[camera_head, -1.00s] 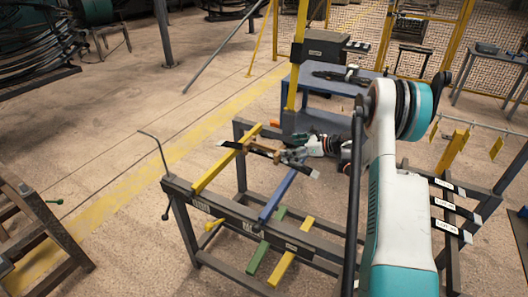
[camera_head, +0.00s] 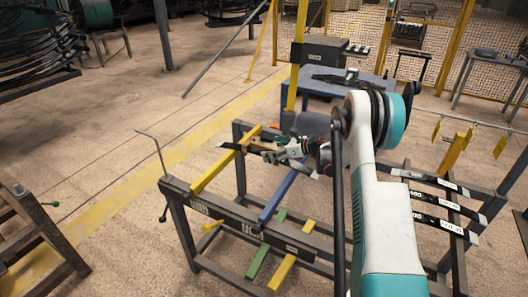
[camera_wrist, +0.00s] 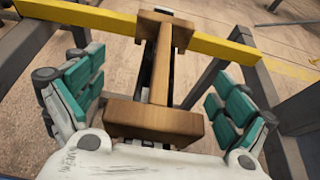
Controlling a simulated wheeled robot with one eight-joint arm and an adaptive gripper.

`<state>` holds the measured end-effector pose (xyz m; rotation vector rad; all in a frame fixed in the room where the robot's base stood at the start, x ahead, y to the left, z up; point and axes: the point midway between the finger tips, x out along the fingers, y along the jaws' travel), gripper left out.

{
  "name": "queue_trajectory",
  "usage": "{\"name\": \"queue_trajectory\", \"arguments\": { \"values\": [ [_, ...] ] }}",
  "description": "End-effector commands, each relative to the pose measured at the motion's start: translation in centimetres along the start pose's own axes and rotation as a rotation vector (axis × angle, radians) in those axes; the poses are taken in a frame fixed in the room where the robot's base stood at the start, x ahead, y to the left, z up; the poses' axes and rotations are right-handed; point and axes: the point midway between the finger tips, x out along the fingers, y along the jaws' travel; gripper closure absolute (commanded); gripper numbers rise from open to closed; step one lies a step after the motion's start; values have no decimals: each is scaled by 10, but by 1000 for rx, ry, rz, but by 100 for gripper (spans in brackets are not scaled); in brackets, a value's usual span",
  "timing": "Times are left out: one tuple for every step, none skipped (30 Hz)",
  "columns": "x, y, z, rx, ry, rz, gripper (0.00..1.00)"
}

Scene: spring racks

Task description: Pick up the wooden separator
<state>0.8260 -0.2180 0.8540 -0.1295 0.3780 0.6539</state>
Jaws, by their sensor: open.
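The wooden separator (camera_wrist: 158,75) is a brown, I-shaped block with a crosspiece at each end. In the wrist view it lies between the two teal-padded fingers of my gripper (camera_wrist: 154,98), with a visible gap on each side. Its far end is by the yellow bar (camera_wrist: 222,46), and a dark strip shows beneath it. In the head view the separator (camera_head: 262,146) is small and partly hidden by my gripper (camera_head: 280,151), which is over the rack. My gripper is open and empty.
The dark rack frame (camera_head: 232,225) carries yellow, blue and green bars. Labelled dark strips (camera_head: 440,203) lie on the rack to the right of my arm. A blue table (camera_head: 375,88) stands behind the rack. Open floor lies to the left.

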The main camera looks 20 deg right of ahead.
Motion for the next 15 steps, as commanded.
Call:
{"name": "queue_trajectory", "arguments": {
  "values": [
    [0, 0, 0, 0, 0, 0, 10],
    [0, 0, 0, 0, 0, 0, 17],
    [0, 0, 0, 0, 0, 0, 26],
    [0, 0, 0, 0, 0, 0, 33],
    [0, 0, 0, 0, 0, 0, 40],
    [0, 0, 0, 0, 0, 0, 49],
    [0, 0, 0, 0, 0, 0, 56],
    [0, 0, 0, 0, 0, 0, 59],
    [0, 0, 0, 0, 0, 0, 59],
    [0, 0, 0, 0, 0, 0, 60],
    [0, 0, 0, 0, 0, 0, 60],
    [0, 0, 0, 0, 0, 0, 61],
    [0, 0, 0, 0, 0, 0, 61],
    [0, 0, 0, 0, 0, 0, 61],
    [0, 0, 0, 0, 0, 0, 62]
  ]
}}
